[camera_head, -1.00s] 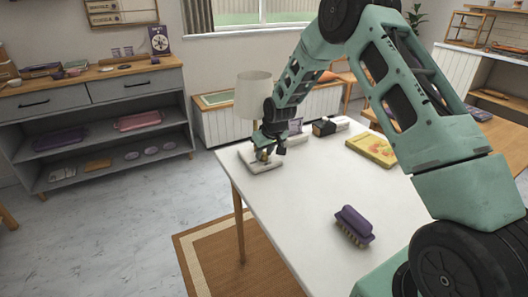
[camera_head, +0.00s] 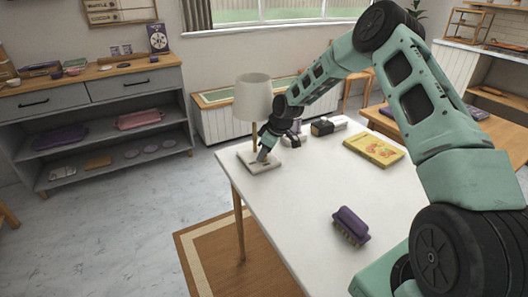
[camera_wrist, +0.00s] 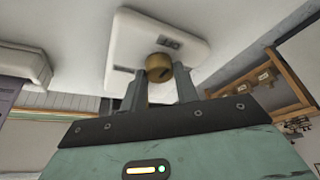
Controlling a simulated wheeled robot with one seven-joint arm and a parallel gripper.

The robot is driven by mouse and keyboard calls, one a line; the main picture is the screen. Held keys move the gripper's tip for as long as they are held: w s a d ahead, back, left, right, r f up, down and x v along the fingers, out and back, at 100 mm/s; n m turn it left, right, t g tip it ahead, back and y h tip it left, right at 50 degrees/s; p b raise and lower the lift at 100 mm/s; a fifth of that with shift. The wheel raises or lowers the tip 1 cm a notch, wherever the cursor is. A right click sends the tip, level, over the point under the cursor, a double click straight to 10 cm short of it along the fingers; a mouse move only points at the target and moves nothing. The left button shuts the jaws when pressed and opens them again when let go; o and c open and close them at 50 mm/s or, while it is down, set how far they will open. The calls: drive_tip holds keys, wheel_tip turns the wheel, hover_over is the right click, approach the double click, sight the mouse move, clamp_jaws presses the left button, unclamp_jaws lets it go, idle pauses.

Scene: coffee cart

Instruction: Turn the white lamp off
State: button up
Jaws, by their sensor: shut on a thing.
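The white lamp (camera_head: 253,98) stands at the far left corner of the white table, with a cream shade, a thin wooden post and a flat white base (camera_head: 259,169). My gripper (camera_head: 264,157) is down at the base, in front of the post. In the wrist view the base (camera_wrist: 138,35) carries a round brass knob (camera_wrist: 158,66) and small dark labels, one of which seems to read OFF. My gripper's fingers (camera_wrist: 159,77) are on either side of the knob, shut on it. In the head view my gripper hides the knob.
A purple brush (camera_head: 351,225) lies on the near part of the table (camera_head: 290,215). A yellow book (camera_head: 374,149) and a dark box (camera_head: 323,127) lie at its back. The table's middle is clear. A grey shelf unit (camera_head: 90,120) stands at the left.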

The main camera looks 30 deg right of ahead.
drive_tip(key=shift+f, duration=0.1)
drive_tip(key=o, duration=1)
drive_tip(key=shift+s+d+r, duration=0.15)
drive_tip(key=shift+d+r, duration=0.1)
drive_tip(key=shift+r, duration=0.25)
drive_tip(key=s+d, duration=0.2)
drive_tip(key=s, duration=0.1)
drive_tip(key=s+d+b, duration=0.1)
drive_tip(key=s+d, duration=0.4)
drive_tip(key=s, duration=0.1)
drive_tip(key=shift+s+d+b, duration=0.15)
drive_tip(key=shift+s+b, duration=0.15)
drive_tip(key=shift+b, duration=0.05)
drive_tip(key=shift+r, duration=0.1)
